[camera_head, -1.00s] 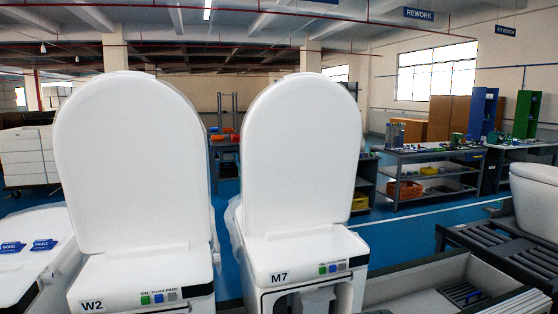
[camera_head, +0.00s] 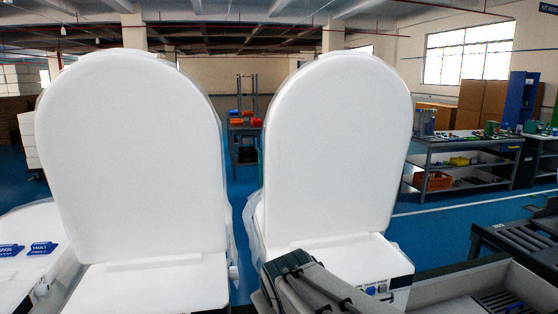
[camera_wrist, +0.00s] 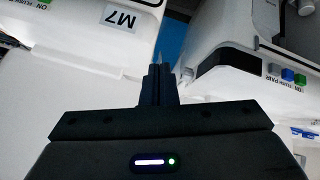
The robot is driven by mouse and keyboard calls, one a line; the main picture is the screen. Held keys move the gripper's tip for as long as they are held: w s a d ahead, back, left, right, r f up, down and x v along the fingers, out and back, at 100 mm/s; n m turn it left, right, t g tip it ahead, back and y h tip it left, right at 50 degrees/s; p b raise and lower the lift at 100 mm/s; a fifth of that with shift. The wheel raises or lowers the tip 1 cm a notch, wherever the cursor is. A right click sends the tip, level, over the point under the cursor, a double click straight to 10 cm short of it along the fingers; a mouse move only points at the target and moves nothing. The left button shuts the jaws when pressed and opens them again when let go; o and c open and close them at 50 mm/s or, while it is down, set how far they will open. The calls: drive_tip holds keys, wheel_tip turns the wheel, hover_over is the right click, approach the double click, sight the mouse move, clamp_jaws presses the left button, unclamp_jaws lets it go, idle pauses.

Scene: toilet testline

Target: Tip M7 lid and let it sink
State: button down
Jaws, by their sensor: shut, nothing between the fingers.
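The M7 lid (camera_head: 337,150) stands upright on the right-hand toilet in the head view. My arm crosses in front of the M7 base (camera_head: 400,296) there and covers its label; my fingertips cannot be made out in that view. In the wrist view, which looks upside down, my gripper (camera_wrist: 160,72) is shut with its fingers together and empty. It points at the gap between the M7 unit (camera_wrist: 85,40), with its label at upper left, and the neighbouring unit (camera_wrist: 225,45) on the right. I cannot tell whether the fingers touch either one.
The W2 lid (camera_head: 132,155) also stands upright, close beside the M7 lid with a narrow gap between. A shelf with bins (camera_head: 450,165) stands farther back. Blue floor (camera_head: 425,222) is open behind.

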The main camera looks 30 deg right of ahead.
drive_tip(key=w+d+r+n+t+h, duration=0.1)
drive_tip(key=w+d+r+t+h, duration=0.2)
drive_tip(key=d+r, duration=0.5)
drive_tip(key=s+d+r+n+t+p, duration=0.2)
drive_tip(key=s+d+r+n+t, duration=0.15)
drive_tip(key=d+r+n, duration=0.35)
drive_tip(key=s+d+r+n+t+p, duration=0.25)
drive_tip(key=d+r+n+t, duration=0.35)
drive_tip(key=r, duration=0.4)
drive_tip(key=p, duration=0.1)
approach(346, 134)
drive_tip(key=r, duration=0.1)
drive_tip(key=shift+g+y, duration=0.3)
drive_tip(key=shift+g, duration=0.15)
drive_tip(key=shift+d, duration=0.1)
drive_tip(key=shift+x, duration=5.85)
